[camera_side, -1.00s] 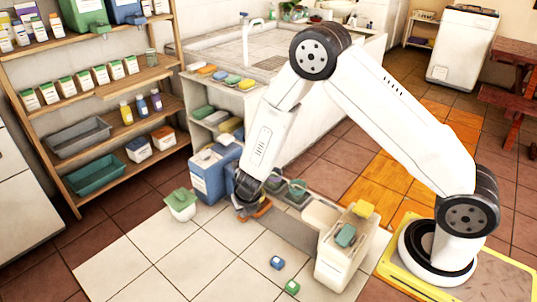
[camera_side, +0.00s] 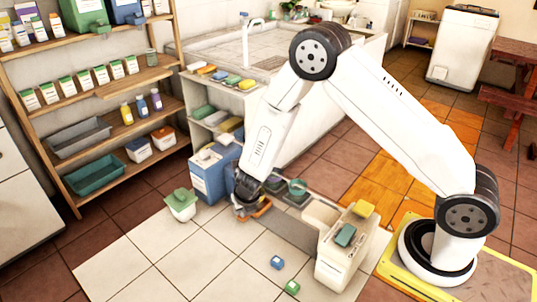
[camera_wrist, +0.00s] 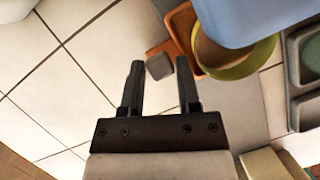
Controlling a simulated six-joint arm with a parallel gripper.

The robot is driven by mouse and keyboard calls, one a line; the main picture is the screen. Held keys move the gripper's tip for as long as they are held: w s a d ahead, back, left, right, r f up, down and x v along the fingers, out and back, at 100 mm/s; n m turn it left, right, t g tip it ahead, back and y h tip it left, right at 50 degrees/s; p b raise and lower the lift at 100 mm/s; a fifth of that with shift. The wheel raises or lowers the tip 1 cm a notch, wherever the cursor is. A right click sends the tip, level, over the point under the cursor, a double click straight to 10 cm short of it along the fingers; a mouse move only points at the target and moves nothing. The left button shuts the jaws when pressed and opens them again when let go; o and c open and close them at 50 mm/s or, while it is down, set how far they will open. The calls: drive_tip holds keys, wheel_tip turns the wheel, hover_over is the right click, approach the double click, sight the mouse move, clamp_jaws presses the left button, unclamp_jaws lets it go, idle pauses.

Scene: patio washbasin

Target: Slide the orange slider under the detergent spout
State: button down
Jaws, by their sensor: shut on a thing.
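The orange slider (camera_side: 263,209) is low on the floor in the side view, mostly hidden behind my gripper (camera_side: 246,208). In the wrist view the orange slider (camera_wrist: 180,24) carries a round yellow-green cup (camera_wrist: 232,70). My gripper (camera_wrist: 160,66) is shut on the slider's small grey knob (camera_wrist: 160,67), which shows between the fingertips. A blue detergent container (camera_side: 207,180) with a pale label stands just left of my gripper in the side view. A blue body (camera_wrist: 238,18) covers part of the cup in the wrist view. I cannot make out the spout.
A cream box (camera_side: 345,258) with sponges on top stands to the right. Small blue (camera_side: 277,262) and green (camera_side: 292,287) blocks lie on the tiles. The pale tiles in front are mostly clear.

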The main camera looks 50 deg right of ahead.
drive_tip(key=shift+w+d, duration=0.15)
drive_tip(key=shift+w, duration=1.7)
drive_tip(key=c, duration=0.6)
unclamp_jaws()
drive_tip(key=shift+r, duration=0.2)
drive_tip(key=v, duration=0.7)
drive_tip(key=shift+r, duration=0.15)
drive_tip(key=shift+s, duration=0.2)
